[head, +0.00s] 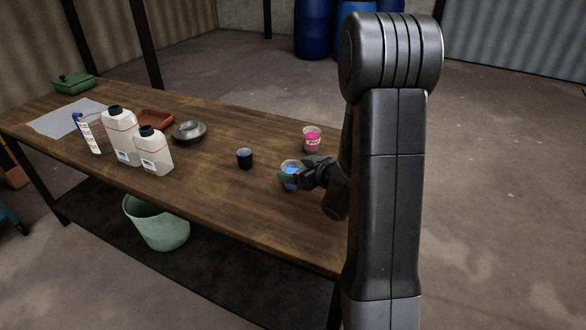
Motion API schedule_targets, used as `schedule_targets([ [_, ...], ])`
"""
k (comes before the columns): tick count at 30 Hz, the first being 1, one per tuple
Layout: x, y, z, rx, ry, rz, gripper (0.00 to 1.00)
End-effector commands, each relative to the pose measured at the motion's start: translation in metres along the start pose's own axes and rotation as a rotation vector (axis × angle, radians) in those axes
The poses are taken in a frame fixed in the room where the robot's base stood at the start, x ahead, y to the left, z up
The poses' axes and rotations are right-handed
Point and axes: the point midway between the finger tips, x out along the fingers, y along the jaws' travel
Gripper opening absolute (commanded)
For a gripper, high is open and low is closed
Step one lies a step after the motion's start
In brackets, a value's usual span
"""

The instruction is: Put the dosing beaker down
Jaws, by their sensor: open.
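A clear beaker with blue liquid (291,167) stands upright on the wooden bench (225,185), right of its middle. My gripper (288,177) is low at this beaker, with its jaws open. Its fingers cover the beaker's lower part, so I cannot tell whether they touch it. A clear cup with pink contents (312,138) stands behind the gripper. A small dark cup with a bluish top (244,159) stands to the left. No label shows which of these is the dosing beaker.
Two white bottles with black caps (154,152), a round grey metal piece (190,132), a reddish-brown tray (154,119) and a green box (74,83) occupy the bench's left half. A pale green bucket (157,224) is below. The bench's front right is clear.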

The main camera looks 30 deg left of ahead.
Motion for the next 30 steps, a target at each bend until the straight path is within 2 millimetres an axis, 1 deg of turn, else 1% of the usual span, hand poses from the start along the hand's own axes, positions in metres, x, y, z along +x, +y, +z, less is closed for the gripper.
schedule_targets([
  [1, -0.013, 0.001, -0.001, 0.002, 0.001, 0.005, 0.76],
  [6, -0.052, 0.001, -0.001, 0.002, 0.0, 0.005, 0.76],
  [9, -0.071, 0.001, -0.001, 0.001, 0.0, 0.005, 0.76],
  [12, -0.085, 0.001, -0.001, 0.001, 0.0, 0.005, 0.76],
  [15, -0.095, 0.001, -0.001, 0.001, 0.0, 0.003, 0.76],
  [18, -0.1, 0.0, -0.001, 0.0, 0.0, 0.001, 0.76],
  [30, -0.103, 0.0, 0.0, 0.0, 0.0, 0.002, 0.76],
])
